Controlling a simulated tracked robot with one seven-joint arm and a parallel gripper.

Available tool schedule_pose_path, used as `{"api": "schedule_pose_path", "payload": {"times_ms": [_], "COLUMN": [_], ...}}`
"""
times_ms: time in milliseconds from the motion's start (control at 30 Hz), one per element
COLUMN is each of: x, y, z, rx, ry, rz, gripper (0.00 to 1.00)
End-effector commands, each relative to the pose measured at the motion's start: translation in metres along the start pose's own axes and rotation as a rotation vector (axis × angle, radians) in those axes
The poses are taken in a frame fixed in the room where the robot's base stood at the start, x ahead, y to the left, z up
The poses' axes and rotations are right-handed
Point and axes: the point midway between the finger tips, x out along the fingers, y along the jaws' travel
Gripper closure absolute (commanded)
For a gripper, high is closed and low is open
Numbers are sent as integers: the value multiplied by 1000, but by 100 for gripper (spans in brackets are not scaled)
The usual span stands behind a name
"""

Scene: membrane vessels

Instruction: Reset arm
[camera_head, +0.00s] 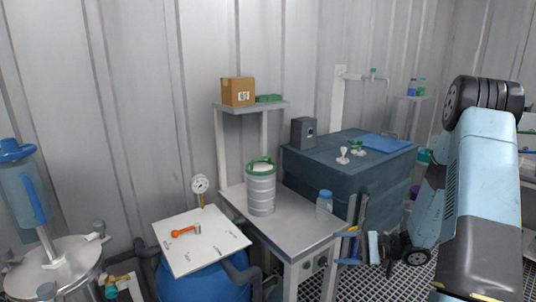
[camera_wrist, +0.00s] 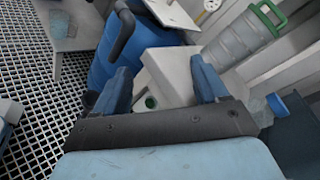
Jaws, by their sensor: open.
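My gripper (camera_wrist: 160,76) shows in the wrist view with its two blue fingers spread wide apart. Nothing is held between them. Behind the gap I see pale surfaces and a small dark green round thing, apart from the fingers as far as I can tell.
A metal table (camera_head: 288,230) holds a ribbed canister (camera_head: 261,192) with a green handle and a blue-capped jar (camera_head: 324,202). A white board (camera_head: 215,248) with an orange-handled valve (camera_head: 186,231) lies over a blue barrel (camera_head: 205,285). A dark cabinet (camera_head: 325,172) stands behind.

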Motion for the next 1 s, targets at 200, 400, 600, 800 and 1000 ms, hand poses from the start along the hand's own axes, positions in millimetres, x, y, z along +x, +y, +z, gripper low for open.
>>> {"api": "schedule_pose_path", "payload": {"times_ms": [200,400,600,800,1000], "x": [5,6,1,-6,-17], "y": [-18,-25,-30,-32,-33], "z": [53,98,140,178,214], "rx": [-104,-198,-298,-404,-518], "ry": [-20,-17,11,59,128], "rz": [192,363,527,679,816], "gripper": [27,27,27,27,27]}}
